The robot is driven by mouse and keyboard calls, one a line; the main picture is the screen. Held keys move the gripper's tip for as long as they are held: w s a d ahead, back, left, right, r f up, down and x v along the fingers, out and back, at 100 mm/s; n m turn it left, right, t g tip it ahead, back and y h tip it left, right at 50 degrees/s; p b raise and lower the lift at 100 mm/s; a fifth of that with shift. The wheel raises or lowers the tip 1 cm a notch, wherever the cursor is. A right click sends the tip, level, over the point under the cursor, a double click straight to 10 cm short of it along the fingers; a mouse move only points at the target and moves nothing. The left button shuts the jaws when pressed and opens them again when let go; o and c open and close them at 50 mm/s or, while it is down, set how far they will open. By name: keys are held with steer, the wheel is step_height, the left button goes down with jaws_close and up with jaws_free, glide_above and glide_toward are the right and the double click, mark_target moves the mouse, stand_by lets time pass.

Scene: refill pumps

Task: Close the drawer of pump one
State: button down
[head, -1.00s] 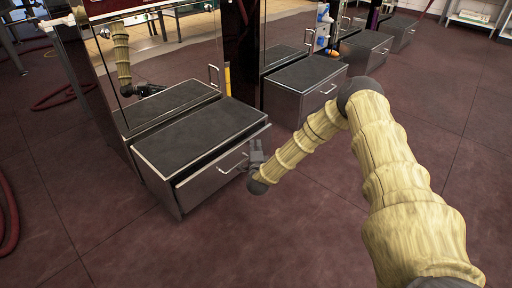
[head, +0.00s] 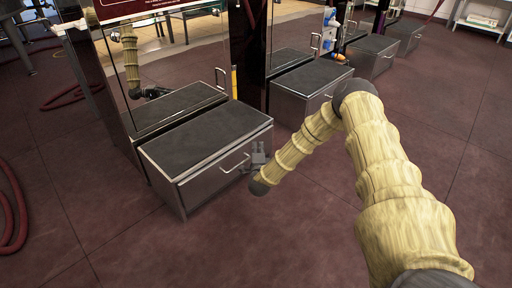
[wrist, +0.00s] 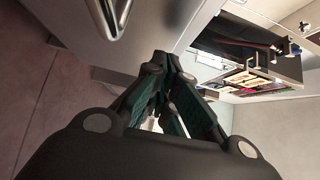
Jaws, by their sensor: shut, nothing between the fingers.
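The drawer of the nearest pump (head: 212,172) has a shiny metal front with a bar handle (head: 236,163), under a dark-topped box (head: 205,138). Its front looks flush with the box in the head view, with no dark gap along the top edge. My gripper (head: 258,150) is at the right end of this front, beside the handle. In the wrist view my gripper's fingers (wrist: 172,75) are together and empty, close against a metal front (wrist: 160,35), with part of the handle (wrist: 118,18) at the upper left. Whether the fingertips touch the front, I cannot tell.
A second pump's drawer box (head: 310,85) stands behind to the right, with further boxes (head: 372,55) beyond. A mirrored cabinet (head: 180,65) rises behind the nearest box. Red hose (head: 12,215) lies at the left. The floor in front (head: 230,235) is clear.

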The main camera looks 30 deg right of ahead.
steer(key=s+p, duration=0.2)
steer(key=s, duration=0.3)
steer(key=n+t+y+p, duration=0.2)
steer(key=n+y, duration=0.7)
steer(key=y, duration=0.4)
glide_toward(241, 147)
steer(key=shift+y, duration=0.4)
steer(key=b+x, duration=0.6)
steer(key=shift+f+b, duration=0.1)
steer(key=shift+b, duration=0.2)
steer(key=shift+w+a, duration=0.1)
steer(key=shift+w, duration=0.4)
steer(key=shift+w, duration=0.1)
